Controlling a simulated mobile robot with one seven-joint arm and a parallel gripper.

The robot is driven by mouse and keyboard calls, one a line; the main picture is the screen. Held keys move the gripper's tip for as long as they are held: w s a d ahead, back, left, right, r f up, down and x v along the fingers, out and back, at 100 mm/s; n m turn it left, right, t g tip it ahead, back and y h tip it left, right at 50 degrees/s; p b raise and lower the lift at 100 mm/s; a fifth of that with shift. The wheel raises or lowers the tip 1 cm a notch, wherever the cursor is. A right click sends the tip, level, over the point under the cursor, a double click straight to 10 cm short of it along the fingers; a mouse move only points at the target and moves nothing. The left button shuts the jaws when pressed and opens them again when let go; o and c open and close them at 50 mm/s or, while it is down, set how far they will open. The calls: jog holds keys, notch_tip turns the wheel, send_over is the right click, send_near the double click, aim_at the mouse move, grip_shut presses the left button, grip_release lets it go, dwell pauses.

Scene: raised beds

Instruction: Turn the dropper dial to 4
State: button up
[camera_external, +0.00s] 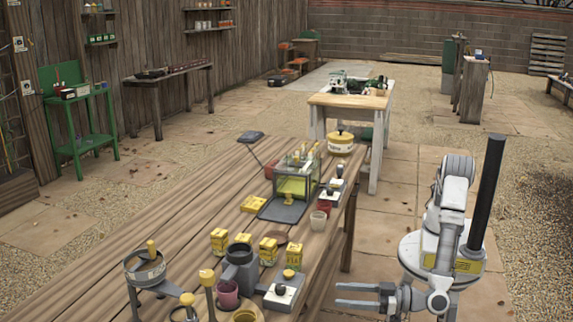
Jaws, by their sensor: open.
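My gripper (339,295) is at the lower right, beyond the front edge of the wooden table (110,243). Its two fingers point left, apart, with nothing between them. A round drum on legs (145,270) with a yellow knob stands at the lower left. I cannot tell which of these is the dropper, and no dial number is readable.
Several yellow boxes (268,251) stand behind the grey device.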

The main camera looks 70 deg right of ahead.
aim_at(286, 290)
jog(key=w+a+b, duration=0.1)
jog(key=w, duration=0.4)
jog(key=w+b, duration=0.1)
jog(key=w, duration=0.5)
jog(key=w+a+b, duration=0.1)
jog(key=w, duration=0.4)
jog(key=shift+w+a, duration=0.35)
jog(key=shift+w, duration=0.05)
grip_shut()
